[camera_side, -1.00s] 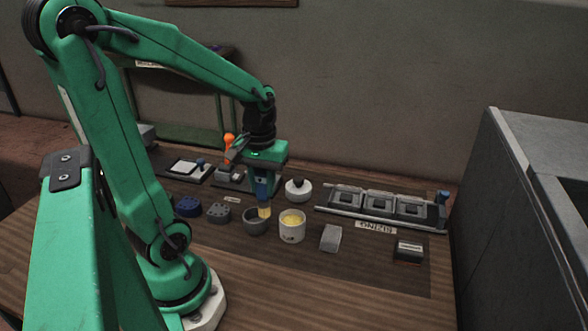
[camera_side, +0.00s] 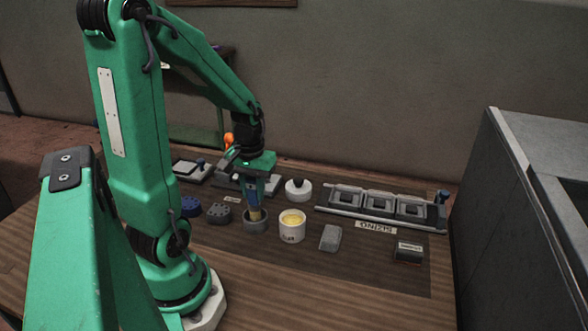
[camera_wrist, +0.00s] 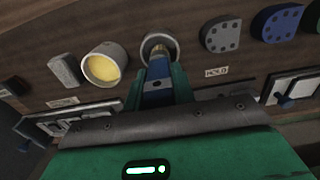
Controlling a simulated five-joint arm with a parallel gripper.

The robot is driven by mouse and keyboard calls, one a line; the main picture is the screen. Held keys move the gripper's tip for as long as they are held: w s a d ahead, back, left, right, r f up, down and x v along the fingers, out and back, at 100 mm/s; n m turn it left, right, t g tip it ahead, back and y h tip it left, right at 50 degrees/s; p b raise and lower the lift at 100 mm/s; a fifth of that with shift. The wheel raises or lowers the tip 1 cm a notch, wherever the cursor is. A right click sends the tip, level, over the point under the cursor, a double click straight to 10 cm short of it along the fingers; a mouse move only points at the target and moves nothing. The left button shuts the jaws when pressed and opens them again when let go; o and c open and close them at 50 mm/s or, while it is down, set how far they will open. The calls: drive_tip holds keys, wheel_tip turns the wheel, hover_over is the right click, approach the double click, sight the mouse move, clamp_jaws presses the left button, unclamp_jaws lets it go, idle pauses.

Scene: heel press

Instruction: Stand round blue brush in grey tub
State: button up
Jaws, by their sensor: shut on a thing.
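The round blue brush (camera_side: 252,198) points bristles down in the side view, its tan bristle end (camera_side: 255,215) inside the mouth of the grey tub (camera_side: 255,226). Whether the bristles touch the tub's floor is hidden. My gripper (camera_side: 251,184) is shut on the blue handle, just above the tub. In the wrist view the brush (camera_wrist: 158,82) runs from my gripper (camera_wrist: 160,93) to the round grey tub (camera_wrist: 158,46), and its tip overlaps the tub's opening.
A white pot with yellow contents (camera_side: 292,227) stands close right of the tub. A grey block (camera_side: 330,238) lies further right. A dark grey holed piece (camera_side: 219,213) and a blue one (camera_side: 190,207) sit left. A white lidded jar (camera_side: 298,189) stands behind.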

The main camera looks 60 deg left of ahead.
drive_tip(key=shift+f, duration=1.05)
drive_tip(key=shift+f, duration=0.15)
drive_tip(key=o, duration=1)
wheel_tip(320, 180, up, 12)
drive_tip(key=shift+r, duration=0.2)
drive_tip(key=shift+d, duration=0.1)
